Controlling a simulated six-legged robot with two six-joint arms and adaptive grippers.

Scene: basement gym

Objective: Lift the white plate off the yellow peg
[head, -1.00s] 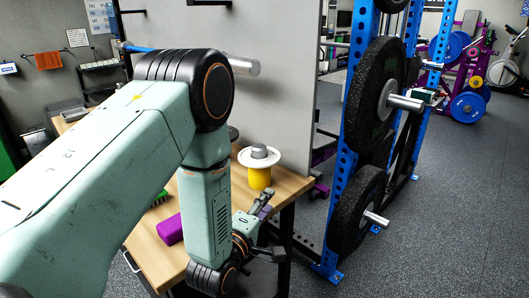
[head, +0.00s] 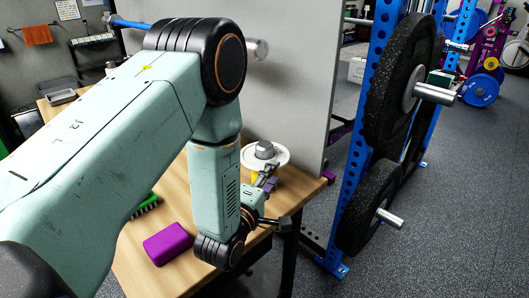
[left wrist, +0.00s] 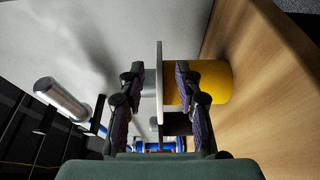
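The white plate (head: 283,158) sits level around a grey cylinder (head: 265,149) above the yellow peg (head: 254,177), near the table's right end. My left gripper (head: 266,181) is at the plate's near side and hides most of the peg. In the left wrist view the gripper (left wrist: 160,88) is open. The plate's thin edge (left wrist: 159,75) lies between its fingers, with gaps visible on both sides. The yellow peg (left wrist: 217,82) shows behind the right finger. My right gripper is not in view.
A purple block (head: 167,243) and a green brush-like thing (head: 145,205) lie on the wooden table (head: 190,215). A grey panel (head: 295,75) stands behind the table. A blue rack (head: 357,150) with black weight plates stands to the right.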

